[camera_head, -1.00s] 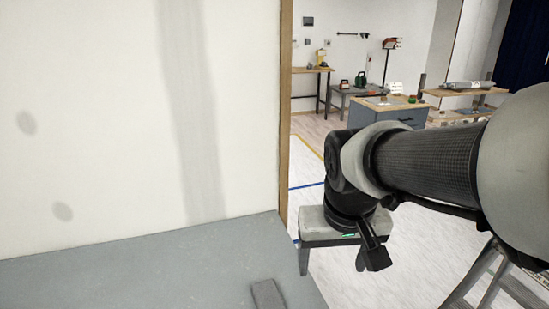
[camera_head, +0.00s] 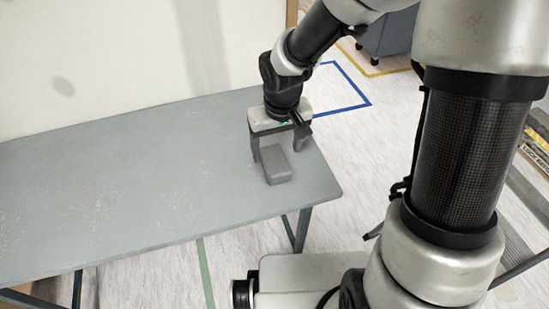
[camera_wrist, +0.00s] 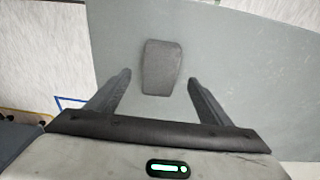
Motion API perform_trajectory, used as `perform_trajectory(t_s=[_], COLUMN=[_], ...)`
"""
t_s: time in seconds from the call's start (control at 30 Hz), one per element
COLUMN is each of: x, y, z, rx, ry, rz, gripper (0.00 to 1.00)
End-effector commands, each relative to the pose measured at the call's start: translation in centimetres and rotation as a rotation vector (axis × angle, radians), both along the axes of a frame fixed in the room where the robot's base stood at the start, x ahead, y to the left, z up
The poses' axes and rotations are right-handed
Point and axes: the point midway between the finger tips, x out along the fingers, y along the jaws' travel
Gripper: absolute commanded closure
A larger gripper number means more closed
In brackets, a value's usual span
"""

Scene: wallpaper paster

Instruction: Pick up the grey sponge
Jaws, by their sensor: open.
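The grey sponge (camera_head: 275,165) is a small dark grey block lying near the right end of the grey table (camera_head: 120,185). In the wrist view the sponge (camera_wrist: 162,67) lies beyond my fingertips, roughly centred between them. My gripper (camera_head: 277,151) is above the table's right end, fingers pointing down, just behind the sponge in the head view. In the wrist view my gripper (camera_wrist: 158,78) is open with nothing between its fingers. The exact height of the fingertips above the table is hard to tell.
A pale wall panel (camera_head: 110,50) stands along the table's back edge. The table's right edge is close to the sponge, with the floor beyond it marked by blue tape (camera_head: 355,90). The table top left of the sponge is clear.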

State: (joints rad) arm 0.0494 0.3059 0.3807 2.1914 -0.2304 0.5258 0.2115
Motion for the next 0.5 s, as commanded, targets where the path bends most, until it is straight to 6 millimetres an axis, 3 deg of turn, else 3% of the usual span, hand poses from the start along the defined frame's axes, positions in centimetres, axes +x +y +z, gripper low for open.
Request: perform_trajectory(t_s=[0.03,0.33,0.5], x=[0.1,0.5,1.2], y=[0.1,0.2,0.4], z=[-0.9,-2.6,-5.2], rx=[0.0,0.001,0.001], ry=[0.002,0.001,0.001], rz=[0.0,-0.001,0.0], gripper=[0.27,0.27,0.27])
